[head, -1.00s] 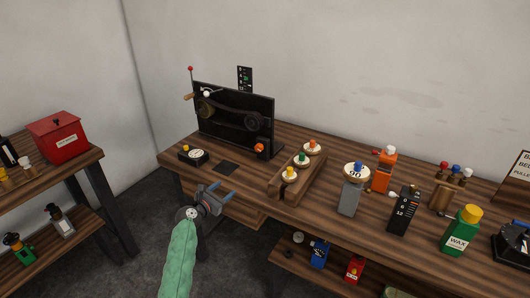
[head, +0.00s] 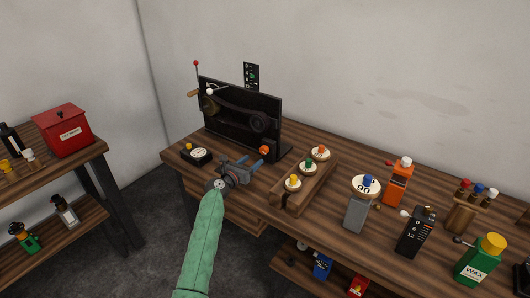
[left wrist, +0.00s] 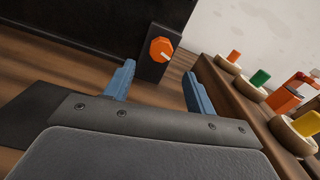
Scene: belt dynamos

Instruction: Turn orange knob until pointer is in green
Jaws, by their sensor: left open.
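The orange knob (head: 265,150) sits on a small dark block at the lower right of a black belt machine (head: 240,113). In the left wrist view the knob (left wrist: 161,50) is a faceted orange disc with a pale mark, facing me. My left gripper (head: 251,164) is open and empty, just in front of the knob and apart from it. In the left wrist view its blue fingers (left wrist: 158,76) stand apart, with the knob beyond the gap. A small dial gauge (head: 198,152) lies left of the gripper; its pointer and any green zone are too small to read.
A wooden rack (head: 291,201) with yellow, green and orange-topped pegs stands close on the right of my gripper. Further right are a white-topped grey post (head: 356,215), an orange bottle (head: 397,183) and a wax bottle (head: 474,266). A red box (head: 67,133) stands on the left shelf.

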